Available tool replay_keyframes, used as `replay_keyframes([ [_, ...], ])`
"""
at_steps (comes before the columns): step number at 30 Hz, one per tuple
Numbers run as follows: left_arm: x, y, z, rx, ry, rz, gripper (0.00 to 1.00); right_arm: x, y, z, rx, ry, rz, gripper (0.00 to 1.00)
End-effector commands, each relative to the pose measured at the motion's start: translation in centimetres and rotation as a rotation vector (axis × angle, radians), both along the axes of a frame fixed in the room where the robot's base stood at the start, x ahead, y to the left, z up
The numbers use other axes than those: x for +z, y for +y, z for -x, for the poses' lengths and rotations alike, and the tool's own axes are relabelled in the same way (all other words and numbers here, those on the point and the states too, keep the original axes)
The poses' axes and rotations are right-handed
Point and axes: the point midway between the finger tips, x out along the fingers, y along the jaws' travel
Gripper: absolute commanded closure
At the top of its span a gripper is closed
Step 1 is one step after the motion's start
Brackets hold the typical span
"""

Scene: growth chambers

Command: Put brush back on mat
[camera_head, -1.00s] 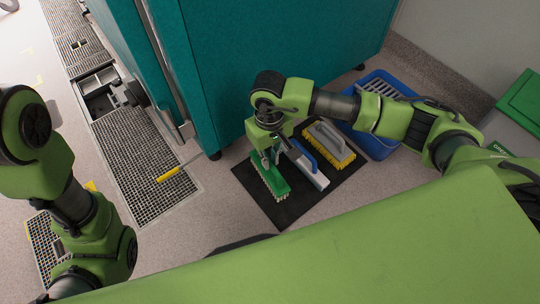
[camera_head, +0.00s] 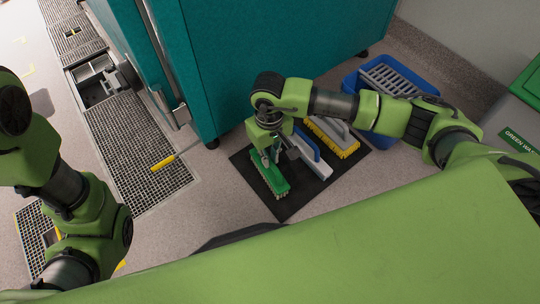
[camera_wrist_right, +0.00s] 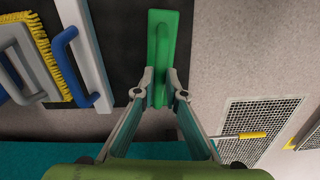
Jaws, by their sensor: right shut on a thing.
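The green brush (camera_head: 271,182), with pale bristles, is over the left part of the black mat (camera_head: 291,207). I cannot tell whether it touches the mat. My right gripper (camera_head: 268,157) points down and is shut on its handle. In the right wrist view the green brush (camera_wrist_right: 164,42) is between the two fingers of my right gripper (camera_wrist_right: 163,89), along the edge of the black mat (camera_wrist_right: 122,40). My left arm shows at the left, but its gripper is not in view.
A blue-handled tool (camera_head: 308,150) and a yellow-bristled brush (camera_head: 335,135) lie on the mat to the right. Behind them stands a blue crate (camera_head: 377,139). A teal cabinet (camera_head: 265,60) rises behind the mat. A yellow-handled tool (camera_head: 163,163) lies on the floor grating (camera_head: 135,150).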

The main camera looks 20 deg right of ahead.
Motion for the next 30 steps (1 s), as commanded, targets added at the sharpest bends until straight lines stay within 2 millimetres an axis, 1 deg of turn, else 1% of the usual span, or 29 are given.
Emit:
replay_keyframes([
  [3,0.0,0.0,0.0,0.0,0.0,0.0,0.6,0.1,0.0,0.0,0.0,-0.001,0.0,1.0],
  [4,0.0,0.0,0.0,0.0,0.0,0.0,0.6,0.1,0.0,0.0,0.0,-0.001,0.0,0.81],
  [5,0.0,0.0,0.0,0.0,0.0,0.0,0.6,0.1,0.0,0.0,0.0,-0.001,0.0,0.73],
  [6,0.0,0.0,0.0,0.0,0.0,0.0,0.6,0.1,0.0,0.0,0.0,-0.001,0.0,0.69],
  [15,0.0,0.0,-0.1,0.0,0.004,0.0,0.6,0.0,0.0,0.0,0.0,0.0,0.0,0.69],
  [19,0.0,0.0,-0.2,0.0,0.004,0.0,0.6,0.9,0.0,-0.1,0.001,-0.003,-0.001,0.69],
  [23,0.0,0.0,-0.1,0.0,0.003,0.0,0.6,3.0,0.0,-0.2,0.001,-0.005,0.0,0.69],
  [30,0.0,0.0,-0.1,0.0,0.002,0.0,0.6,8.2,0.0,-0.4,0.002,-0.005,-0.001,0.69],
])
